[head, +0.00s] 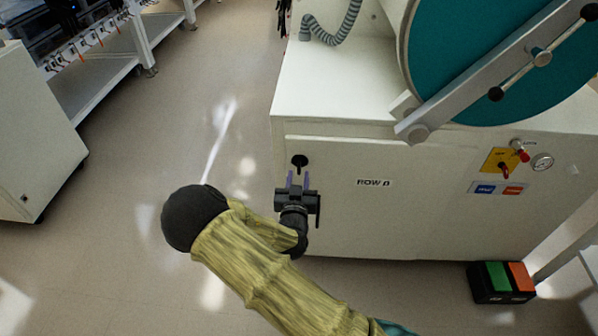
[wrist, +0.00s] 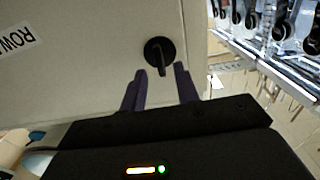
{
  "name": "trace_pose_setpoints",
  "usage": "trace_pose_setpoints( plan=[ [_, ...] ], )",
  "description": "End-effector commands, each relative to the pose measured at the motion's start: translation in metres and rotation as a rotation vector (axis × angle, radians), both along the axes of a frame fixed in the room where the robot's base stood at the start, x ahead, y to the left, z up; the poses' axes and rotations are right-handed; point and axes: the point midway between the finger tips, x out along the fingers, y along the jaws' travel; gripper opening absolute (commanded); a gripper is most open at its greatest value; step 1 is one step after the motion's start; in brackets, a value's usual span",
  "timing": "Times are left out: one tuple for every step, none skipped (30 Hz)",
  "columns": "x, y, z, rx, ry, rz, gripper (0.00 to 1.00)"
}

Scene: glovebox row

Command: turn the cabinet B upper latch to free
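A black round latch (head: 300,161) with a raised grip bar sits at the upper left of the white cabinet's front panel (head: 400,220). In the wrist view the latch (wrist: 159,48) is just beyond my fingertips, and its bar points down towards the gap between them. My gripper (head: 298,174) is in front of the panel, just below the latch in the head view. Its two purple fingers are apart with nothing held between them; they also show in the wrist view (wrist: 160,72). Whether the fingertips touch the panel is unclear.
A label starting "ROW" (head: 374,183) is on the panel. A yellow plate with red handles (head: 500,161) and a gauge (head: 542,162) are at right. A large teal round door (head: 480,50) stands above. A green-and-orange pedal box (head: 502,282) is on the floor. Open floor lies left.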

Motion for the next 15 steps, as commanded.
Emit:
trace_pose_setpoints(
  plan=[
    [0.009, -0.001, 0.0, 0.0, -0.002, 0.0, 0.31],
    [0.013, -0.001, -0.001, 0.0, -0.002, 0.0, 0.31],
    [0.018, 0.0, -0.001, 0.0, -0.002, 0.001, 0.31],
    [0.022, 0.0, -0.001, 0.001, -0.002, 0.002, 0.31],
    [0.025, 0.0, -0.001, 0.001, -0.001, 0.002, 0.31],
    [0.028, 0.0, -0.001, 0.0, 0.0, 0.002, 0.31],
    [0.029, 0.0, -0.001, 0.0, 0.0, 0.003, 0.31],
    [0.031, 0.001, 0.0, 0.0, 0.0, 0.004, 0.31],
    [0.032, 0.001, 0.0, 0.0, 0.0, 0.004, 0.31],
    [0.032, 0.001, 0.0, -0.001, 0.0, 0.004, 0.31],
    [0.033, 0.001, 0.0, -0.001, 0.0, 0.005, 0.31],
    [0.033, 0.001, 0.0, -0.001, 0.0, 0.005, 0.31],
    [0.033, 0.001, 0.0, -0.001, 0.0, 0.005, 0.31],
    [0.032, 0.001, 0.0, -0.001, 0.0, 0.005, 0.31],
    [0.032, 0.001, 0.0, -0.001, 0.0, 0.004, 0.31]
  ],
)
